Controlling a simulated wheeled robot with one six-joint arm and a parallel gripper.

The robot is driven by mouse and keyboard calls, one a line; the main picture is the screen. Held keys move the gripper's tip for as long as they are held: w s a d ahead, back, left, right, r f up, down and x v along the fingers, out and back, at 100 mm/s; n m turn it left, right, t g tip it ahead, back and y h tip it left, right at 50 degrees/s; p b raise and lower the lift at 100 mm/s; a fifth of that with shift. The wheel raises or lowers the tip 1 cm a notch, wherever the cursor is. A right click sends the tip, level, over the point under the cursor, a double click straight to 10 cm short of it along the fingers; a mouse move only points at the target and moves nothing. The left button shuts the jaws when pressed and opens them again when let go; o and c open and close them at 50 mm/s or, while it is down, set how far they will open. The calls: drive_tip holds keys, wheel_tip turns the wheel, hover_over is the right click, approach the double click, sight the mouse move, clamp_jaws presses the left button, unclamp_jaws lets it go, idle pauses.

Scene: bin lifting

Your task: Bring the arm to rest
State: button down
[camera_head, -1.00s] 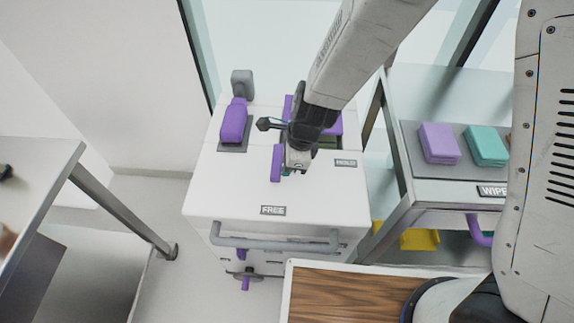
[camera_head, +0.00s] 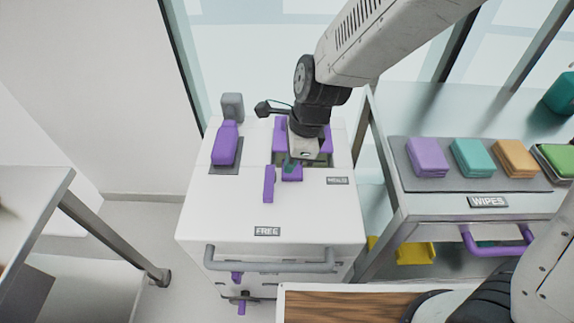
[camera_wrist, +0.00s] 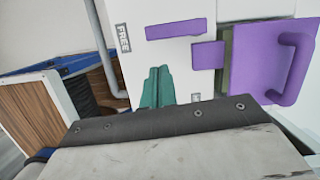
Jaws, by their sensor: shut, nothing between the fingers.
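My gripper (camera_head: 288,167) hangs over the top of a white cart (camera_head: 215,205), with its wrist tilted toward the camera. Its teal fingers are shut and empty, and they show in the wrist view (camera_wrist: 157,87). A purple lid with a handle (camera_wrist: 262,62) lies on the cart top, partly hidden behind my gripper in the head view. A small purple tab (camera_wrist: 207,55) sticks out beside the lid. A purple bar (camera_wrist: 175,29) lies near the FREE label (camera_wrist: 123,38). I cannot tell whether the fingers touch the tab.
A purple pedal-like part (camera_head: 226,145) stands at the cart's back left. To the right, a shelf holds purple, teal and orange wipes (camera_head: 427,158) behind a WIPES label. A wooden-topped surface (camera_head: 340,305) is in front, and a table (camera_head: 50,180) is at left.

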idle(0.4)
drive_tip(key=s+d+r+n+h, duration=0.1)
drive_tip(key=s+d+r+n, duration=0.4)
drive_tip(key=d, duration=0.4)
drive_tip(key=s+d+r+n+t+h, duration=0.1)
drive_tip(key=s+d+r+n, duration=0.4)
drive_tip(key=d, duration=0.4)
drive_tip(key=s+d+r+n, duration=0.5)
drive_tip(key=d+r+n, duration=0.1)
drive_tip(key=d+r, duration=0.3)
drive_tip(key=shift+s+d+n+t+h, duration=0.25)
drive_tip(key=shift+d+n+t+h, duration=0.05)
drive_tip(key=shift+n+h, duration=0.1)
